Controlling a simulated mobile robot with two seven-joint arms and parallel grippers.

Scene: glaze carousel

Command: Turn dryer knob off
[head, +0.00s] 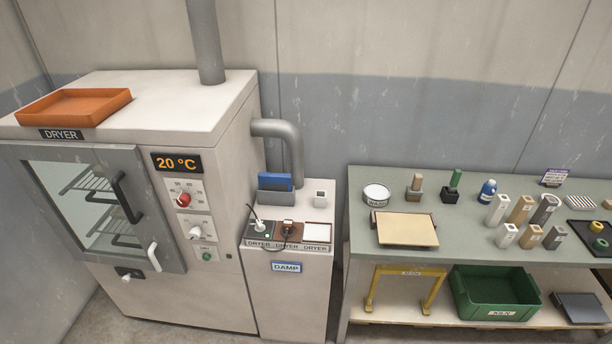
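The dryer (225,125) is a large cream cabinet at the left, with a grey-framed glass door and wire racks inside. Its control strip is right of the door. A display (178,163) reads 20 °C in orange. Below it a red knob (184,199) sits on a dial with temperature numbers. Under that a white knob (195,232) sits on a second plate, whose markings are too small to read. A green button or lamp (207,257) is lowest. Neither of my grippers shows in this view.
An orange tray (75,106) lies on the dryer. A narrow cabinet labelled DAMP (290,300) stands to its right, with plugs on top. A green-topped bench (460,243) at the right holds several bottles and blocks, with a green crate (495,292) below.

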